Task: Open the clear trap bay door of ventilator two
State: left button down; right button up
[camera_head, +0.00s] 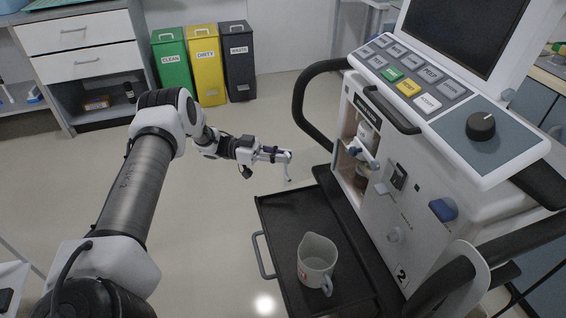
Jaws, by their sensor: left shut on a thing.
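Ventilator two (425,225), a white machine marked "2", stands at the right. Its trap bay (350,165) shows in the left part of its front, with a white and blue trap (364,147) inside. My left gripper (284,157) is left of the bay, apart from the machine's body. It is shut on a thin grey piece (288,174) that looks like the handle of the clear door. The clear pane itself is too faint to make out, so its exact angle cannot be told. My right gripper is not in view.
A black drawer tray (285,215) juts out below the bay, with a grey jug (317,258) on it. A black rail (300,105) curves beside the machine. Green, yellow and black bins (205,65) stand at the back. The floor at left is clear.

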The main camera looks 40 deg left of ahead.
pick_arm(q)
jog(key=shift+w+a+b, duration=0.7)
jog(key=shift+w+a, duration=0.1)
jog(key=shift+w, duration=0.3)
jog(key=c, duration=1.2)
grip_release()
jog(key=shift+d, duration=0.1)
jog(key=shift+c, duration=0.2)
jog(key=v, duration=1.2)
